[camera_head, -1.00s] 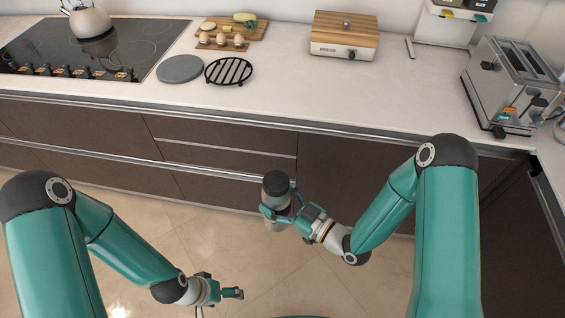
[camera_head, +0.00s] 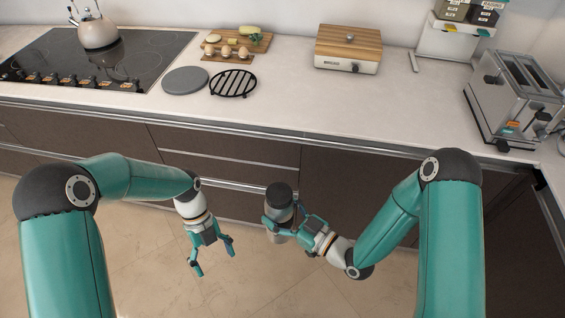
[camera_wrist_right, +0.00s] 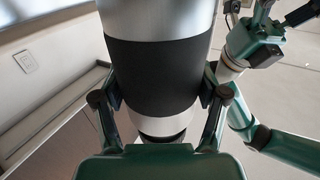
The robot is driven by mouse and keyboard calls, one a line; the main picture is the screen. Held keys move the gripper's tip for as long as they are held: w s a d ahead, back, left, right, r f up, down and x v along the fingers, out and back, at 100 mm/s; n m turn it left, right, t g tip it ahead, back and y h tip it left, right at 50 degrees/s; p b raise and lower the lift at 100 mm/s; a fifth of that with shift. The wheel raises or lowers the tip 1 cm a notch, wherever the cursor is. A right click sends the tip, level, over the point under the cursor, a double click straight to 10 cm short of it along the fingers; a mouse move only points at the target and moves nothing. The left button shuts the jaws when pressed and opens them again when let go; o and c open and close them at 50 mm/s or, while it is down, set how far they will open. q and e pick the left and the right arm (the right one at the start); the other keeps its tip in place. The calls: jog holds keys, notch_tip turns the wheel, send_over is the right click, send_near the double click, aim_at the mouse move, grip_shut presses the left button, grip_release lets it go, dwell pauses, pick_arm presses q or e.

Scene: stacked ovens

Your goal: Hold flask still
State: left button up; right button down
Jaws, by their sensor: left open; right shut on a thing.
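The flask (camera_head: 279,204) is a cylinder with a dark cap and silver body, held roughly upright in front of the lower cabinets. My right gripper (camera_head: 283,222) is shut on it. In the right wrist view the flask (camera_wrist_right: 152,72) fills the middle, with a wide black band between silver parts, and a finger presses on each side. My left gripper (camera_head: 214,260) is open and empty, to the left of the flask and apart from it, fingers pointing down. My left gripper's arm also shows at the upper right of the right wrist view.
The pale counter (camera_head: 290,110) runs behind both grippers. On it are a kettle (camera_head: 97,32) on a black hob, a round grey plate (camera_head: 185,80), a black trivet (camera_head: 233,83), a food board (camera_head: 240,40), a wooden-topped box (camera_head: 347,50) and a toaster (camera_head: 512,98).

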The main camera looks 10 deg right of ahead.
pick_arm(q)
jog(key=w+d+r+m+t+y, duration=0.15)
jog(key=w+d+r+m, duration=0.25)
jog(key=w+r+m, duration=0.5)
notch_tip(320, 180, up, 16)
jog(key=r+m+t, duration=0.1)
jog(key=t, duration=0.3)
send_over(283, 190)
jog(key=shift+w+a+f, duration=0.1)
jog(key=shift+a+f, duration=0.15)
jog(key=shift+a, duration=0.05)
jog(key=shift+d, duration=0.25)
jog(key=shift+f, duration=3.95)
